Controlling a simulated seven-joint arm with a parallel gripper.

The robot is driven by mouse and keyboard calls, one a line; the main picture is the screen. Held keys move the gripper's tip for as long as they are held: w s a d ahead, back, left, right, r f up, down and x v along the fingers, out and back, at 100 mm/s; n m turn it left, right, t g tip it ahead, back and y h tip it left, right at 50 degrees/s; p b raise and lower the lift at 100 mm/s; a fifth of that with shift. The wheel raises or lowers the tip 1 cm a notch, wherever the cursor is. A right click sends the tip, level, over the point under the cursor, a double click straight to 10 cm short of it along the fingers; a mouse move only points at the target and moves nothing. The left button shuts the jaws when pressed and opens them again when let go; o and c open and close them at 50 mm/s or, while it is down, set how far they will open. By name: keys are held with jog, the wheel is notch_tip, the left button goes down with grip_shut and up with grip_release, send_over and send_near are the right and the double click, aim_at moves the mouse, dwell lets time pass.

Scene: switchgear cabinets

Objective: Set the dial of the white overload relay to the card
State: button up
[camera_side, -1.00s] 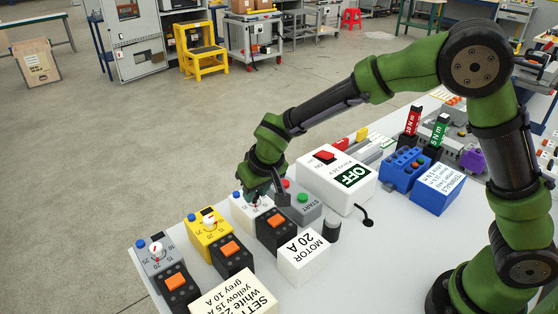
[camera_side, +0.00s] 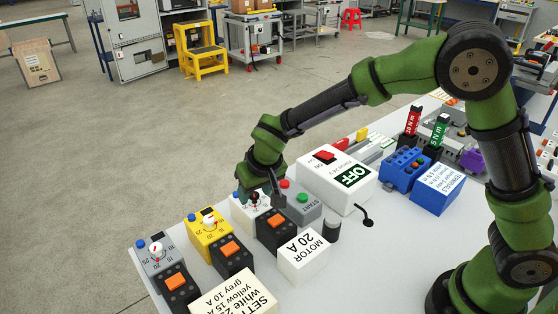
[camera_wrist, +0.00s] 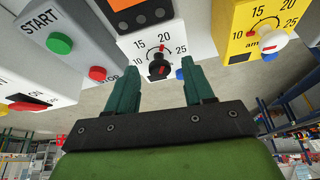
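The white overload relay (camera_side: 240,213) stands at the far end of the relay row, partly hidden by my gripper. In the wrist view its face (camera_wrist: 147,45) shows a 10 to 25 scale and a black dial (camera_wrist: 159,69) with a red pointer directed near the 20. My gripper (camera_wrist: 160,72) is open, its green fingertips on either side of the dial with visible gaps. It also shows in the side view (camera_side: 262,197). The settings card (camera_side: 232,300) reads yellow 15 A and grey 10; its white value is cut off. A motor card (camera_side: 303,257) reads 20 A.
The yellow relay (camera_side: 204,238) and grey relay (camera_side: 160,255) stand left of the white one. A grey start box (camera_side: 302,207) with green and red buttons is close on its right, with a white OFF box (camera_side: 335,182) beyond.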

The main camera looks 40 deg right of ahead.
jog(key=d+v, duration=0.1)
jog(key=v, duration=1.5)
jog(key=shift+s+a+r, duration=0.2)
jog(key=shift+a+r, duration=0.2)
jog(key=shift+a, duration=0.15)
jog(key=s+d+m+t+y, duration=0.2)
jog(key=s+d, duration=1.1)
jog(key=s, duration=0.3)
jog(key=shift+s+d+t+y, duration=0.3)
jog(key=shift+d+t, duration=0.05)
jog(key=shift+t, duration=0.05)
